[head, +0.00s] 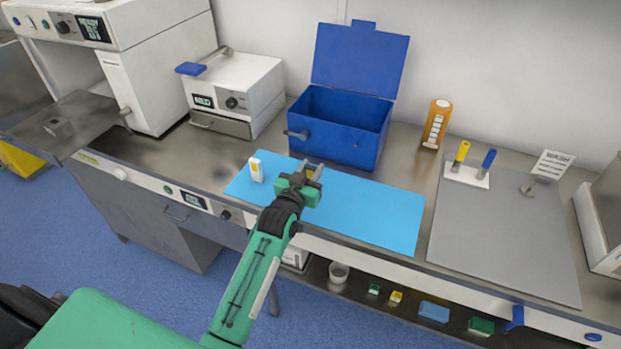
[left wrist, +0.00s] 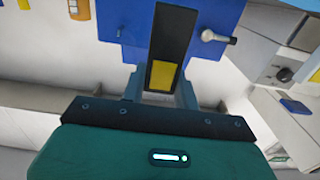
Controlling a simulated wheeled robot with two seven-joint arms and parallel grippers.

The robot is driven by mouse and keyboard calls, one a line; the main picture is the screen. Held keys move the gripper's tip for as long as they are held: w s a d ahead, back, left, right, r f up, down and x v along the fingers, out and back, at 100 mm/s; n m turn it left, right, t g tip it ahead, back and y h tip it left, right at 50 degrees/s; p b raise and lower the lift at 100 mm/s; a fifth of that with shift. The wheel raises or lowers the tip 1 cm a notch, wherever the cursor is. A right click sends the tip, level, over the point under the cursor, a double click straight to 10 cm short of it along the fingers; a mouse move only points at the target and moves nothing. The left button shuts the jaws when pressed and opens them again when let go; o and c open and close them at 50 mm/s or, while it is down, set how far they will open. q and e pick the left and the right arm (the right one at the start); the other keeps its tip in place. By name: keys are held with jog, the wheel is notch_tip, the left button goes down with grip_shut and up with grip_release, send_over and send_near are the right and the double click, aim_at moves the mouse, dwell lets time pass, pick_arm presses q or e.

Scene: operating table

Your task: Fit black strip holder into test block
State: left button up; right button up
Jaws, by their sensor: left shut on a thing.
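My left gripper (head: 305,181) is above the light blue mat (head: 385,218), shut on the black strip holder (head: 317,171). In the left wrist view the holder (left wrist: 172,45) is a long dark strip with a yellow patch (left wrist: 162,76) near the fingers, pointing away from the gripper (left wrist: 162,90). A small white upright piece with a yellow mark (head: 256,169) stands on the mat, left of the gripper. I cannot tell for sure whether this is the test block. My right gripper is not in view.
An open blue box (head: 340,128) stands behind the mat. A white device (head: 235,90) is at back left, an orange container (head: 436,124) at back right. The mat's right part is clear.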

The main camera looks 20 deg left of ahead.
pick_arm(q)
jog(key=shift+f, duration=1.9)
jog(key=shift+f, duration=0.15)
jog(key=o, duration=1)
jog(key=shift+c, duration=0.2)
